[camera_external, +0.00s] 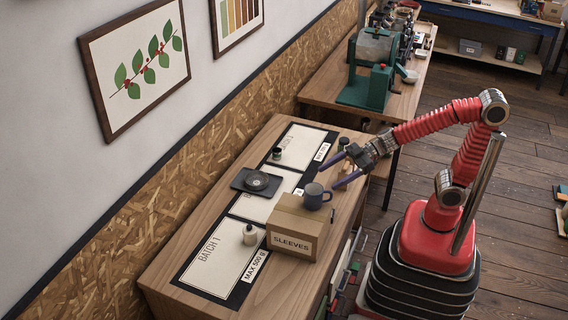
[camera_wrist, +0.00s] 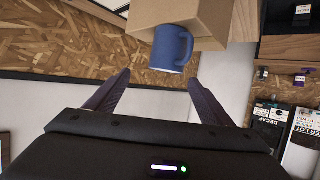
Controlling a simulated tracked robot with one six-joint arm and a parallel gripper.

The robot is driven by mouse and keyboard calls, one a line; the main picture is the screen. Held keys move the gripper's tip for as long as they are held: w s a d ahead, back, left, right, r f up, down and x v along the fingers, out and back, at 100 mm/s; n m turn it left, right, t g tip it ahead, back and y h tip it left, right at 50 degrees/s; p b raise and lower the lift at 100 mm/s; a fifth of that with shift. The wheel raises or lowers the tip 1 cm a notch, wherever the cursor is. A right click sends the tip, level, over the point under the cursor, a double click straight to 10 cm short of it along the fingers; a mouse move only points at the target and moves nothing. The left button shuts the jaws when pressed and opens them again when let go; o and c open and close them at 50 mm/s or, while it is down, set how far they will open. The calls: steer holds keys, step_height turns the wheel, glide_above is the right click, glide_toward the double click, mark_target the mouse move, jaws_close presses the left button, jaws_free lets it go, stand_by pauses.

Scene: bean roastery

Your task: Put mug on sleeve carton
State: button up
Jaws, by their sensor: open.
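The blue mug (camera_external: 314,197) stands upright on top of the cardboard sleeve carton (camera_external: 291,243), near its back right edge in the external view. In the wrist view, which looks turned over, the mug (camera_wrist: 172,48) rests against the top face of the carton (camera_wrist: 190,14), its handle toward the right. My gripper (camera_external: 327,178) is open and empty, just behind and to the right of the mug. In the wrist view my gripper's two dark fingers (camera_wrist: 160,82) are apart, with a gap between their tips and the mug.
The carton stands at the bench's front right. Another bottle (camera_external: 343,144) stands near my gripper. A green roaster (camera_external: 371,75) stands behind.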

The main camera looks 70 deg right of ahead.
steer(key=d+r+m+t+h, duration=0.25)
steer(key=d+m+h, duration=0.6)
steer(key=d, duration=1.15)
steer(key=s+d+f+g, duration=0.1)
steer(key=s+f+g, duration=0.2)
steer(key=s, duration=0.5)
steer(key=s+d+f+g+h, duration=0.1)
steer(key=s+f+g, duration=0.2)
steer(key=s, duration=0.5)
steer(key=shift+s+d+f+m, duration=0.15)
steer(key=shift+s+f+m, duration=0.05)
steer(key=shift+s+m, duration=0.25)
steer(key=shift+g, duration=0.25)
